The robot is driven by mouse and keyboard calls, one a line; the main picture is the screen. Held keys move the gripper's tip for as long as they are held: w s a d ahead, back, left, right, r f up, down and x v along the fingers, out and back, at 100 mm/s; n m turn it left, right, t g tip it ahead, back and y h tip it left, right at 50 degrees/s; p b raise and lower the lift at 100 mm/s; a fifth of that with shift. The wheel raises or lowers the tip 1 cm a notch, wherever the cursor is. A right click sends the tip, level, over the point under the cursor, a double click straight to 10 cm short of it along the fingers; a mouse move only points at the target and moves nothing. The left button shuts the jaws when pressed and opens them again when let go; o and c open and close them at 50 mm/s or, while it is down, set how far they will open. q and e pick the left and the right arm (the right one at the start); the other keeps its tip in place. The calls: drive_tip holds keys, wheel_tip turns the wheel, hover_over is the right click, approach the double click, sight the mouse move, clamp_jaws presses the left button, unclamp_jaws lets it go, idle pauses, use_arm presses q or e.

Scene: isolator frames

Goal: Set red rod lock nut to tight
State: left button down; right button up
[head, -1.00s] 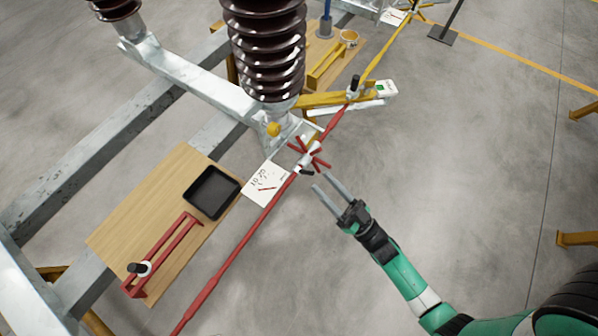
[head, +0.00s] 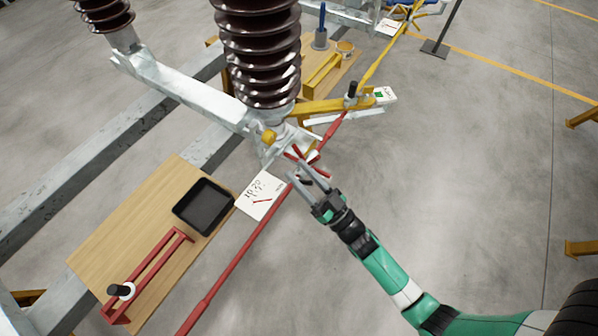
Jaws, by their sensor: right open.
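The red rod (head: 250,245) runs diagonally from the lower left up toward the insulator. The lock nut with its red spokes (head: 297,154) sits on the rod below the dark brown insulator (head: 257,50). My right gripper (head: 301,176) comes in from the lower right. Its fingers are open, with the tips at the lower side of the nut and partly covering it. I cannot tell whether they touch a spoke. My left gripper is not in view.
A white card with writing (head: 260,195) lies beside the rod. A wooden board (head: 110,230) at left carries a black tray (head: 204,205) and a red bracket (head: 150,275). A yellow arm (head: 335,104) lies behind the nut.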

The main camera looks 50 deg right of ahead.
drive_tip(key=shift+w+r, duration=0.15)
drive_tip(key=shift+w, duration=0.2)
drive_tip(key=shift+c, duration=0.2)
clamp_jaws()
